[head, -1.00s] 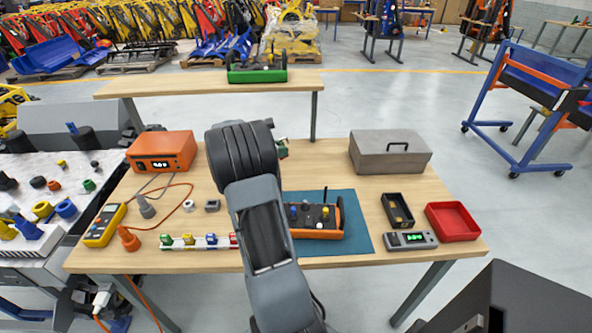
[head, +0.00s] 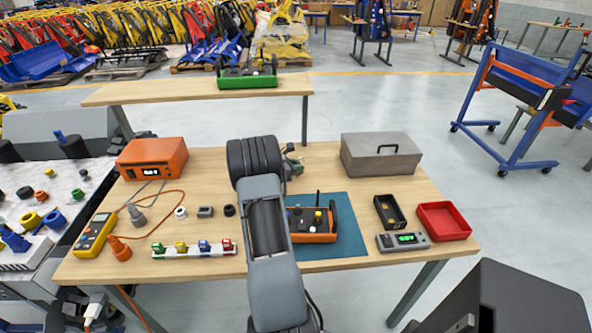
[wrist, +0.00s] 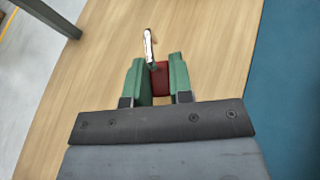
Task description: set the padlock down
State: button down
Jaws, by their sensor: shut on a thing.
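My gripper (wrist: 156,76) is shut on a red padlock (wrist: 160,84), seen in the wrist view. The padlock's body is between the two green fingers and its metal shackle points away from the gripper. Bare wooden tabletop (wrist: 95,95) shows around it; whether it touches the wood I cannot tell. In the head view my gripper (head: 293,162) is small behind my dark wrist, over the back middle of the table, and the padlock is not clear there. A white rack (head: 168,255) with several small coloured padlock-like pieces lies at the table's front left.
A teal mat (head: 350,245) bears an orange-edged box (head: 316,238). A grey case (head: 381,160) stands back right, with a black tray (head: 390,212) and red tray (head: 443,221) in front. An orange instrument (head: 152,160) stands back left. Wood between my gripper and the case is clear.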

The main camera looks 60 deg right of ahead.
jog(key=shift+f, duration=0.6)
jog(key=shift+f, duration=0.1)
jog(key=c, duration=1)
grip_release()
